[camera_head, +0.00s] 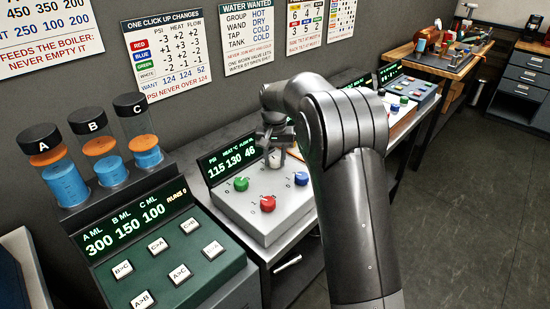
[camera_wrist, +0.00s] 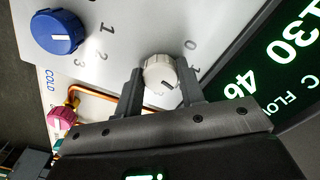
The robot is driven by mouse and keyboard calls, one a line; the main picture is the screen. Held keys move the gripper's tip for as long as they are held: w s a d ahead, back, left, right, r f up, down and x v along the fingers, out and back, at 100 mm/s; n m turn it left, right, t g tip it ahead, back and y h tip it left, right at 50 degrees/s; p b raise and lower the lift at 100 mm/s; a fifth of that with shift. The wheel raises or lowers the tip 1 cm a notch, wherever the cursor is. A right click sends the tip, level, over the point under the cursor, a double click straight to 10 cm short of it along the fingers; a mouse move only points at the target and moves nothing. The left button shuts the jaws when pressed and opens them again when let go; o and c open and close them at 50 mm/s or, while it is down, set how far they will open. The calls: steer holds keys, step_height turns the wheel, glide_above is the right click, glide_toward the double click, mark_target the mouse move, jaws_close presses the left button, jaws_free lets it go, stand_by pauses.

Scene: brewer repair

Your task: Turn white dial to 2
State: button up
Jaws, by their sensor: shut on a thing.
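The white dial (camera_wrist: 158,70) sits on the light panel between my gripper's two fingers in the wrist view. My gripper (camera_wrist: 161,88) is shut on it, with one finger at each side. A short dark mark on the dial face points toward the lower right of the picture. A printed 0 shows above and right of the dial. The right finger covers part of the scale, so I cannot tell which number the mark meets. In the head view the white dial (camera_head: 275,161) shows small beneath my gripper (camera_head: 276,150), on the grey console (camera_head: 226,208).
A blue dial (camera_wrist: 57,32) and a pink knob by a copper pipe (camera_wrist: 63,116) are near in the wrist view. Green (camera_head: 241,184) and red (camera_head: 268,203) dials are on the console's front. The display (camera_head: 230,161) behind reads 115, 130, 46. Tubes stand left.

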mark_target(274, 160)
steer(key=shift+m, duration=0.6)
steer(key=o, duration=1)
step_height(274, 160, up, 11)
steer(key=shift+f, duration=0.1)
